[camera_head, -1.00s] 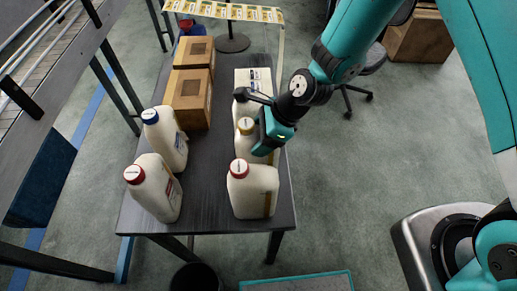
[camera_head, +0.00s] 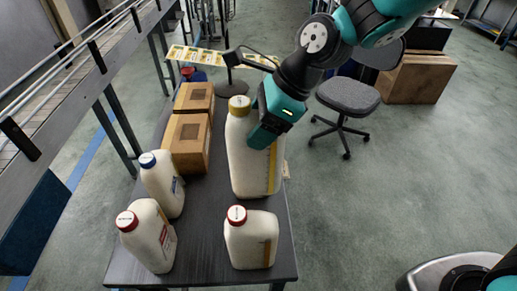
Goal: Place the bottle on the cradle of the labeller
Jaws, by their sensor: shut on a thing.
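My gripper (camera_head: 262,132) is shut on a large white bottle with a yellow cap (camera_head: 240,165). It grips the bottle's upper right side. The bottle is upright and looks raised above the dark table (camera_head: 205,235). A band of yellow labels (camera_head: 205,58), seemingly part of the labeller, runs across behind the table, near a black round-based stand (camera_head: 233,88). I cannot make out the labeller's cradle. The held bottle and my arm cover the table's back right part.
Two red-capped bottles (camera_head: 150,238) (camera_head: 252,242) stand at the table's front, and a blue-capped bottle (camera_head: 162,185) at its left. Two brown boxes (camera_head: 186,142) (camera_head: 194,97) stand behind. A grey chair (camera_head: 347,97) is at the right. A conveyor frame (camera_head: 85,70) runs along the left.

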